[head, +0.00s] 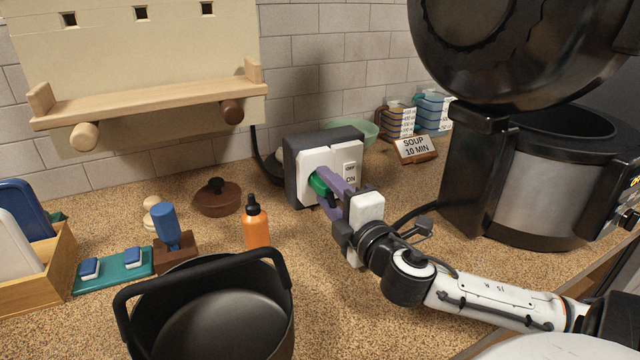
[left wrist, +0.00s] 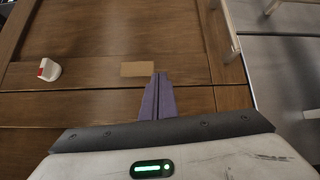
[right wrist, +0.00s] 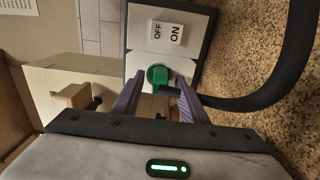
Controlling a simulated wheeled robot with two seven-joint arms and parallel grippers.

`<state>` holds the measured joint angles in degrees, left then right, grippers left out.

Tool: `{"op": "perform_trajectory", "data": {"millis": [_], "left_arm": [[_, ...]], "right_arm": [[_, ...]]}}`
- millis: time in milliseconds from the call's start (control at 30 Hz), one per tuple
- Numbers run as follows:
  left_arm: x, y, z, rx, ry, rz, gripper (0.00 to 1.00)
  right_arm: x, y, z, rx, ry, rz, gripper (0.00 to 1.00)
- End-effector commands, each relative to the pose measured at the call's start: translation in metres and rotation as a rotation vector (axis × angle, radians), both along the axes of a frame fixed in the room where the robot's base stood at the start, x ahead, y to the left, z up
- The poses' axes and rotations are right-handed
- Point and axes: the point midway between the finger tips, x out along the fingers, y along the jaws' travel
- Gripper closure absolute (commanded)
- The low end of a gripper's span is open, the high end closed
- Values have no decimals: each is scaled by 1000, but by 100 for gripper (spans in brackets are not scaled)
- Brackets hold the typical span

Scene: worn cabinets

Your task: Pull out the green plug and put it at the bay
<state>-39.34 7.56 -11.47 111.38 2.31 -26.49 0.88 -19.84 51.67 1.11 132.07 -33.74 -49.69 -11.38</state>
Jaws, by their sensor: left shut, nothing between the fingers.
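The green plug (head: 318,184) sits in the white face of a dark-sided outlet box (head: 299,178); it also shows in the right wrist view (right wrist: 157,75). A black cord runs from it to the right in that view. My right gripper (head: 325,188) has its purple fingers spread, one on each side of the plug, with gaps visible in the right wrist view (right wrist: 158,90). My left gripper (left wrist: 160,78) is shut and empty, in front of brown wooden panels. No part in view is clearly marked as the bay.
An ON/OFF switch (head: 350,172) is beside the plug. A large open cooker (head: 500,190) stands right. A shelf board (head: 150,100) hangs on the wall.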

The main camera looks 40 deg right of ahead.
Motion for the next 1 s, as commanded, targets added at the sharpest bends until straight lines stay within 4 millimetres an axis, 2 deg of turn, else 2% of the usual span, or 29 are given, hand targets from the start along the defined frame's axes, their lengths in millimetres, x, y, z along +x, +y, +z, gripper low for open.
{"op": "perform_trajectory", "data": {"millis": [33, 233, 1000], "left_arm": [[1, 0, 0, 0, -2, 1, 100], [3, 1, 1, 1, -4, 2, 100], [-1, 1, 1, 1, 3, 1, 100]], "right_arm": [[0, 0, 0, 0, 0, 0, 68], [0, 0, 0, 0, 0, 0, 100], [-9, 3, 0, 2, 2, 1, 100]]}}
